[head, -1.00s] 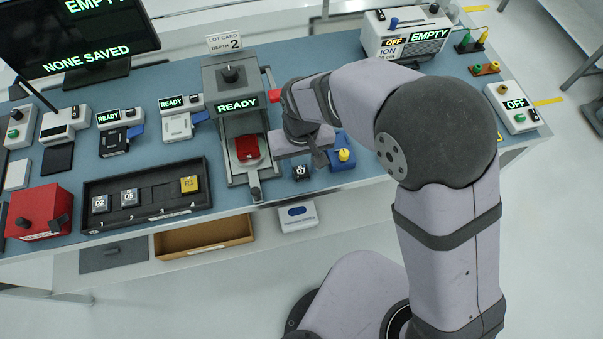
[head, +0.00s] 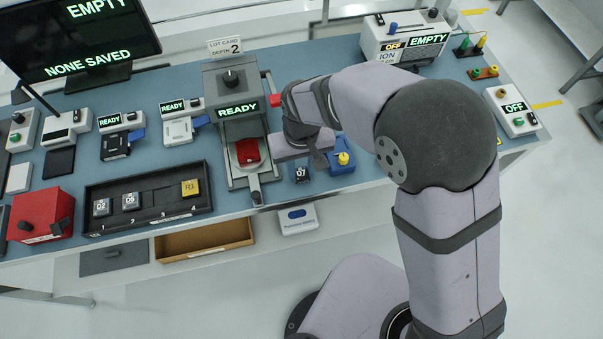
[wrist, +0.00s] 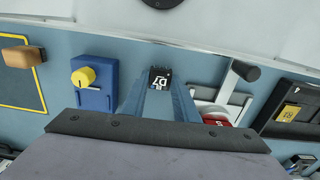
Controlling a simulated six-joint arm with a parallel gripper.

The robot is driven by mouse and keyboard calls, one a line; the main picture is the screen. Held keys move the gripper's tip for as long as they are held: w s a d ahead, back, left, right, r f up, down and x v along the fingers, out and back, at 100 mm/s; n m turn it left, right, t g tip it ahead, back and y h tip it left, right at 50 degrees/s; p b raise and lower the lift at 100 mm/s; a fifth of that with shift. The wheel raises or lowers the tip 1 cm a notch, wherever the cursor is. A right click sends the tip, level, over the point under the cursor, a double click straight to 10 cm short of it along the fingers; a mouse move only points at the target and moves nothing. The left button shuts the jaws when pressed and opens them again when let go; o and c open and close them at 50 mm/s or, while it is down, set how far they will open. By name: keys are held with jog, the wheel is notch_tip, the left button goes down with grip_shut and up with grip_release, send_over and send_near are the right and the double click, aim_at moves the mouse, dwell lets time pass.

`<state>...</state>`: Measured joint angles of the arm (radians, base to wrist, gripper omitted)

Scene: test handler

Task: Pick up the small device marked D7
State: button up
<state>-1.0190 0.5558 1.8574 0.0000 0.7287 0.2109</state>
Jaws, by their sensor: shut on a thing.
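The small black device marked D7 (wrist: 159,79) is between the tips of my gripper (wrist: 160,90) in the wrist view. My gripper is shut on it. In the head view the device (head: 301,175) shows near the front edge of the blue bench, just below my wrist. I cannot tell whether it still touches the bench top.
A blue box with a yellow knob (head: 343,160) stands close to the right of the device. The test handler with its lever and red part (head: 248,152) is close to the left. A black tray (head: 160,207) holds devices D2, D5 and a yellow one.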

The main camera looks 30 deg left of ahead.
aim_at(301, 173)
jog(key=shift+r+p, duration=1.6)
jog(key=shift+r, duration=0.45)
